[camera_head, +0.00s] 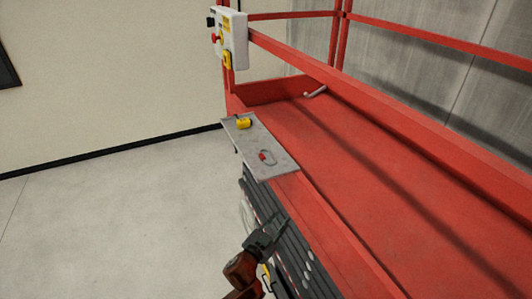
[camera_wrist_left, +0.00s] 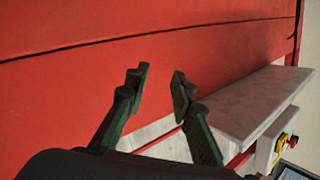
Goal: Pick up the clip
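A grey shelf plate (camera_head: 246,136) lies on the near edge of the red lift platform. On it is a small thin loop with a red part (camera_head: 264,156), which looks like the clip; it is too small to make out well. My left gripper (camera_head: 280,228) is below and in front of the shelf plate, apart from it, beside the lift's dark side. In the left wrist view its two fingers (camera_wrist_left: 160,84) are spread and empty, with the grey shelf plate (camera_wrist_left: 245,105) to the right. The clip does not show in that view. My right gripper is not seen.
A yellow object (camera_head: 243,123) sits on the shelf plate beyond the loop. A white control box (camera_head: 232,38) with a red button hangs on the red railing (camera_head: 300,65). The red platform deck (camera_head: 340,150) is mostly bare. Open floor (camera_head: 110,220) lies to the left.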

